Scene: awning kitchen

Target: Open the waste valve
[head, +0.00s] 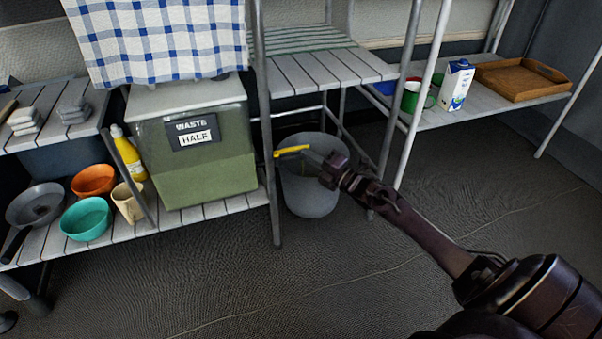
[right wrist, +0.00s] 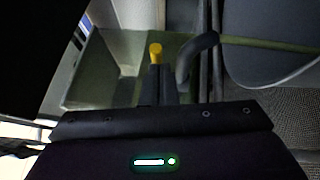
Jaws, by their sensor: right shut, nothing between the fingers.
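The waste tank (head: 205,150) is a green translucent box with a pale lid and a label reading WASTE and HALF. It stands on the lower slatted shelf and also shows in the right wrist view (right wrist: 100,75). A yellow valve handle (head: 291,150) sticks out to the tank's right, in front of the grey bin. Its yellow end shows in the right wrist view (right wrist: 155,52). My right gripper (head: 313,159) is shut and empty, close to the handle's right side; whether they touch I cannot tell. My left gripper is not in view.
A grey bin (head: 309,197) stands on the floor behind my right gripper. Metal shelf posts (head: 268,190) stand close to the handle. A checked cloth (head: 160,40) hangs above the tank. Bowls, a cup and a yellow bottle (head: 128,155) are at left. The front floor is clear.

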